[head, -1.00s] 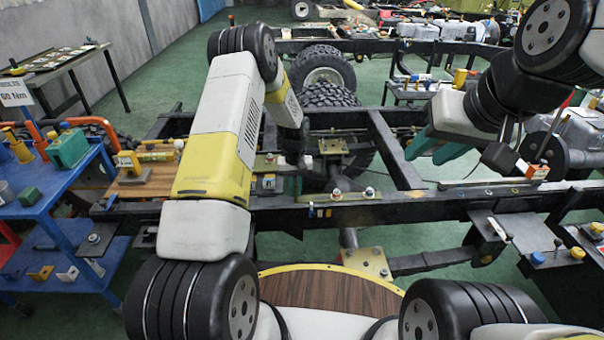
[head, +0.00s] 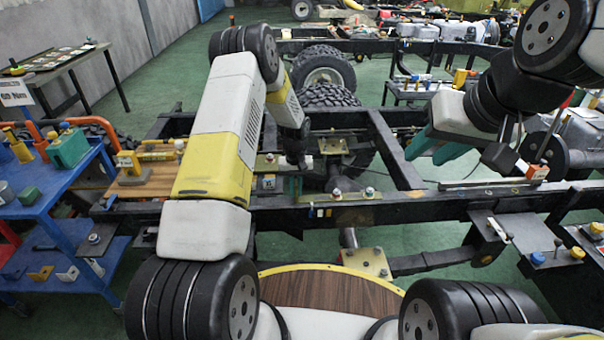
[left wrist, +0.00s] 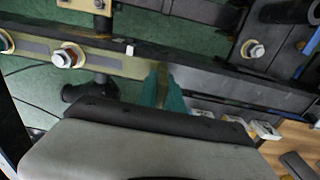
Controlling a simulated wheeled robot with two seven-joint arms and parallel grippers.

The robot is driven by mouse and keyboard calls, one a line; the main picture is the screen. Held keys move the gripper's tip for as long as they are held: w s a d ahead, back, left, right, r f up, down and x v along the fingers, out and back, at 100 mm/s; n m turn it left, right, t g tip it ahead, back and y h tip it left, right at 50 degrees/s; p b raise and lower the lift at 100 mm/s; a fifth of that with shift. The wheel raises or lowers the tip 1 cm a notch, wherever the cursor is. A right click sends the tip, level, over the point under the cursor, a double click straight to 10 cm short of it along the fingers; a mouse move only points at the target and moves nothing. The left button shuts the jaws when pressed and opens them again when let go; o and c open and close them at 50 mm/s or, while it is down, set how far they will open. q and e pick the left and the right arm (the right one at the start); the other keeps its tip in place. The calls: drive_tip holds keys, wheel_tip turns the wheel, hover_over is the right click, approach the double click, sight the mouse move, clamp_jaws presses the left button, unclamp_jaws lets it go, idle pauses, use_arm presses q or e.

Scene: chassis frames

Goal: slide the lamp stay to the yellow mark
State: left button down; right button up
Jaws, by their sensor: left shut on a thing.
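The lamp stay looks like a flat olive-tan strip with bolts (head: 350,196), lying along the near dark chassis rail. In the left wrist view the strip (left wrist: 110,65) runs from the left edge to my fingers. My left gripper (left wrist: 166,88) is shut on its end there, with teal fingers on either side. In the head view my left gripper (head: 294,184) is mostly hidden by my arm. A small white mark (left wrist: 130,49) sits on the rail beside the strip; I cannot make out a yellow mark for certain. My right gripper (head: 438,147) is open, empty and above the frame.
The dark rail (head: 430,207) runs across the view, with a crossmember (head: 396,150) behind it. A blue cart (head: 75,190) with tools stands at the left. A bolted plate (head: 367,262) sits below the rail. A tyre (head: 332,95) is behind the frame.

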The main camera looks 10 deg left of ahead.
use_arm(q)
drive_tip(key=d, duration=0.3)
drive_tip(key=w+d, duration=0.1)
drive_tip(key=d, duration=0.2)
drive_tip(key=shift+w+d, duration=0.15)
drive_tip(key=c, duration=1.5)
unclamp_jaws()
drive_tip(key=shift+r, duration=0.1)
wheel_tip(320, 180, up, 8)
drive_tip(key=shift+f, duration=0.15)
